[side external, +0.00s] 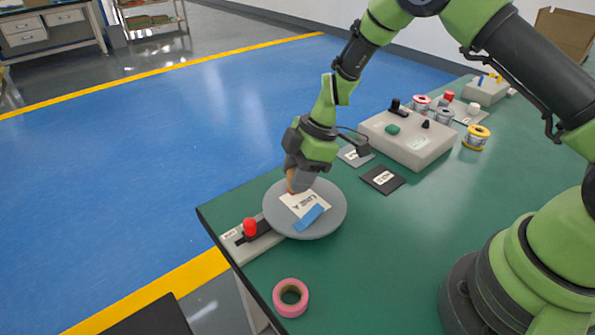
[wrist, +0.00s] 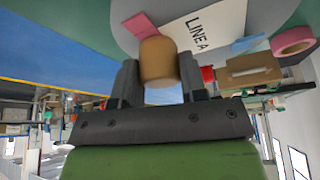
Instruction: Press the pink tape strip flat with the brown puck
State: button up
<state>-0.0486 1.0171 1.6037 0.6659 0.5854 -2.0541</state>
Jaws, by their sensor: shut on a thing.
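My gripper (side external: 298,172) is low over the round grey disc (side external: 333,213), at its far left part. In the wrist view my gripper (wrist: 160,78) is shut on the brown puck (wrist: 159,62), one finger on each side. The pink tape strip (wrist: 139,24) lies at a corner of the white "LINE A" card (wrist: 205,28), just beyond the puck's end. Part of the strip is hidden by the puck, and I cannot tell whether they touch. In the side view the gripper hides the strip. The card (side external: 304,203) also carries a blue strip (side external: 308,217).
A pink tape roll (side external: 291,297) lies at the table's near edge. A red button (side external: 250,227) stands left of the disc. Dark and grey labelled cards (side external: 383,179) and a light control box (side external: 408,139) are behind right. The green table's middle is clear.

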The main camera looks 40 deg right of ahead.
dwell(0.3)
jog(key=shift+r, duration=3.5)
